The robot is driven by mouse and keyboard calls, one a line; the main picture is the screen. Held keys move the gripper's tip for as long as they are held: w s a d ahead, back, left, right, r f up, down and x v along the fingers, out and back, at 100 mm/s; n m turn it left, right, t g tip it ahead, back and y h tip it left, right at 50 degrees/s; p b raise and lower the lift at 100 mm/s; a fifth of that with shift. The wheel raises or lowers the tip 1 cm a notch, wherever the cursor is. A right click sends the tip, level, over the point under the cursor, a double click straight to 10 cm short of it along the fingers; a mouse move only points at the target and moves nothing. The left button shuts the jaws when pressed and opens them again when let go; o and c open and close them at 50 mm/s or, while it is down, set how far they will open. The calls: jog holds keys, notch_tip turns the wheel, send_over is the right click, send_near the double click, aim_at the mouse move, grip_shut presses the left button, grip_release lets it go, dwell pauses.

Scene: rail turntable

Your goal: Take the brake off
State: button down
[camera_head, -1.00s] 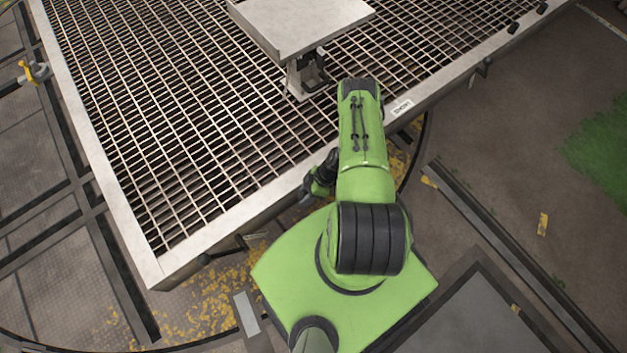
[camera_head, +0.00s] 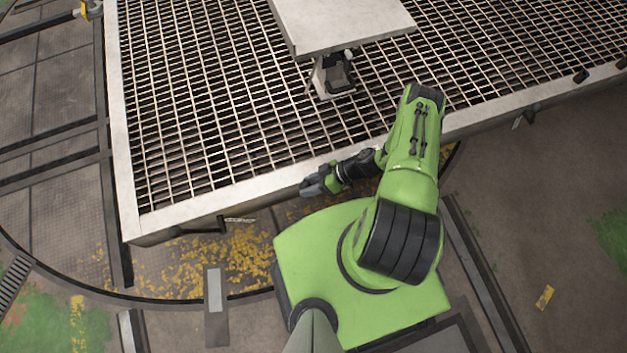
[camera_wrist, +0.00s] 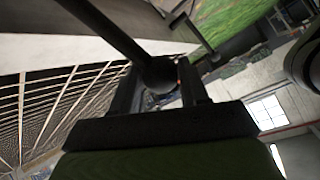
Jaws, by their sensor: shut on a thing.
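My gripper (camera_head: 318,184) is low beside the near edge of the grated deck in the head view, left of my raised green arm. In the wrist view my gripper (camera_wrist: 157,85) is shut on a dark round knob (camera_wrist: 158,73). The knob sits at the end of a dark straight rod, the lever (camera_wrist: 105,30), which runs to the upper left out of frame. The finger tips lie on either side of the knob. In the head view the lever cannot be made out at my gripper. I cannot tell the brake's state.
The grated deck (camera_head: 160,212) with its pale rim fills the upper part of the head view. A pale raised plate (camera_head: 340,30) stands on it. Yellow leaves (camera_head: 190,265) lie on the floor beside a curved dark rail.

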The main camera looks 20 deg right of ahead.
jog(key=shift+d, duration=0.1)
jog(key=c, duration=0.6)
grip_release()
jog(key=p+v, duration=0.3)
jog(key=v, duration=1.2)
jog(key=shift+d+r, duration=0.2)
jog(key=shift+d, duration=0.15)
jog(key=shift+r, duration=0.1)
